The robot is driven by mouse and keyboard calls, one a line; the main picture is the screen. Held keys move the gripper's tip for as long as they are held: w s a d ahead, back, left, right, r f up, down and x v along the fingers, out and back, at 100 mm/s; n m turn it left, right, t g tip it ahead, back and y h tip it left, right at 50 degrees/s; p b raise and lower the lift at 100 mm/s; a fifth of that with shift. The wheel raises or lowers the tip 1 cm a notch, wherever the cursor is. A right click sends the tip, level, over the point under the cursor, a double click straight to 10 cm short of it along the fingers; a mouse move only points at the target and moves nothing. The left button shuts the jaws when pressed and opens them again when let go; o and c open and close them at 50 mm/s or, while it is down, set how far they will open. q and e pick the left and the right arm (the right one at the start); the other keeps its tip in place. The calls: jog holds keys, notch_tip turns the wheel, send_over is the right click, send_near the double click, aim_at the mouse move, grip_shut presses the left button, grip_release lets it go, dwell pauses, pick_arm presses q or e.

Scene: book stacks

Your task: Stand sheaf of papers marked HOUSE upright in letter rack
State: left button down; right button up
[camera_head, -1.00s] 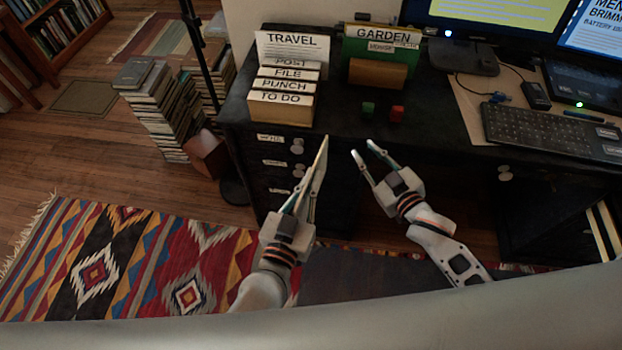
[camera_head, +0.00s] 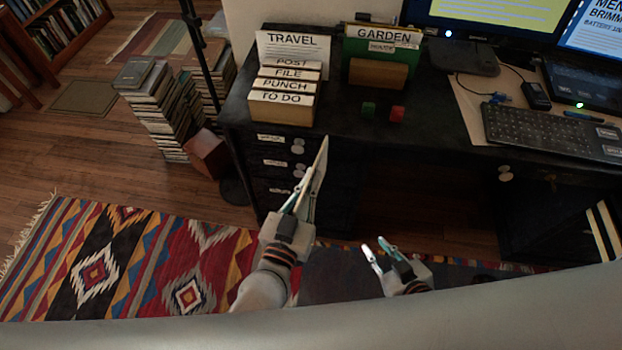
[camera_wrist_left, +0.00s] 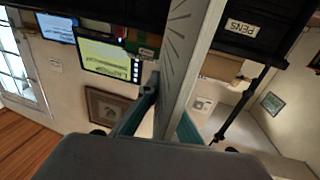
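My left gripper (camera_head: 302,200) is shut on a thin pale sheaf (camera_head: 318,170), seen nearly edge-on, pointing up in front of the desk. The left wrist view shows the sheaf as a grey slab with dark lines (camera_wrist_left: 186,60) between the fingers; no HOUSE marking is readable on it. A tan tiered rack (camera_head: 282,112) labelled POST, FILE, PUNCH and TO DO stands on the desk's left end, with a white TRAVEL sheet (camera_head: 292,48) upright at its back. My right gripper (camera_head: 374,247) is open and empty, low before the desk.
A green GARDEN item (camera_head: 366,62) with a small label stands behind a brown block (camera_head: 378,75). A keyboard (camera_head: 545,130) is at right. A pole stands left of the desk.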

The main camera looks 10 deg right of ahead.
dwell(0.3)
pick_arm(q)
jog(key=a+r+n+y, duration=0.2)
jog(key=a+r, duration=0.4)
jog(key=a, duration=0.8)
jog(key=w+a+r+n+t+y, duration=0.1)
jog(key=a+r+n+y, duration=0.2)
jog(key=a, duration=1.1)
notch_tip(320, 180, up, 3)
jog(key=y, duration=0.2)
jog(key=shift+a+t+y, duration=0.25)
jog(key=shift+t+y, duration=0.05)
